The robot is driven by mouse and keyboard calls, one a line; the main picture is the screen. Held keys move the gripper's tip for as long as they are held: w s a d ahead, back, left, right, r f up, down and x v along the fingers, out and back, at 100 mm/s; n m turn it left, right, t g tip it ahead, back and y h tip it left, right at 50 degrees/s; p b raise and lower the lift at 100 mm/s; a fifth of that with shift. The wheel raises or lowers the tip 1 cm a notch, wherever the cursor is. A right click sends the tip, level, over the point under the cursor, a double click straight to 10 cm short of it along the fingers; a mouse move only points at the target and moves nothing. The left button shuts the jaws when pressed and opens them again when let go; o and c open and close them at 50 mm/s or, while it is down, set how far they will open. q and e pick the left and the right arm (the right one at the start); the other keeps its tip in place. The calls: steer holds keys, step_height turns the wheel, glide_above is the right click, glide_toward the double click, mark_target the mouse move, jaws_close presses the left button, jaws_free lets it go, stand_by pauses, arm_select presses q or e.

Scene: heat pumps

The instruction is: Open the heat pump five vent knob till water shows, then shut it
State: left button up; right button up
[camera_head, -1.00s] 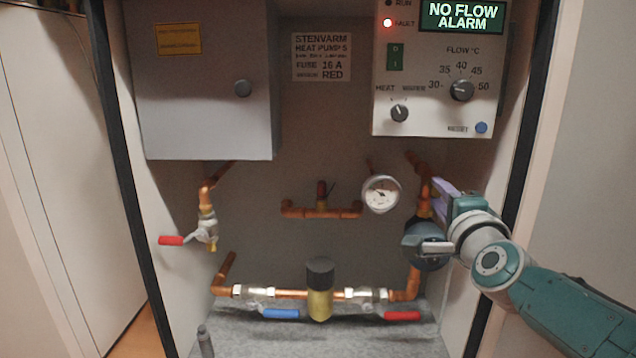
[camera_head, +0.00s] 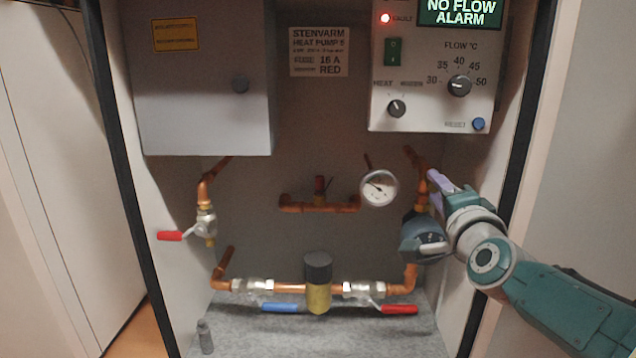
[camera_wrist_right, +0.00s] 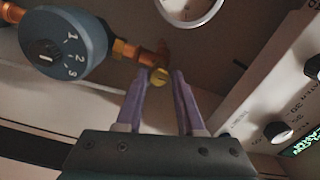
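In the head view the right gripper (camera_head: 436,179) is at the copper pipe right of the round gauge (camera_head: 379,188), above the dark pump (camera_head: 423,240). The vent knob is hard to make out there. No water shows. The label (camera_head: 319,51) reads heat pump 5. My left gripper is not in view.
The control panel (camera_head: 418,119) shows NO FLOW ALARM and a lit red fault lamp. The numbered pump dial (camera_wrist_right: 62,45) is close left of the fingers. Red (camera_head: 400,309) and blue (camera_head: 284,308) valve levers lie low. The cabinet's right wall is close beside my arm.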

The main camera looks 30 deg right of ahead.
steer(key=o, duration=0.3)
steer(key=p+v, duration=0.4)
steer(key=v, duration=0.3)
steer(key=shift+s+a+p, duration=0.15)
steer(key=shift+s+p, duration=0.15)
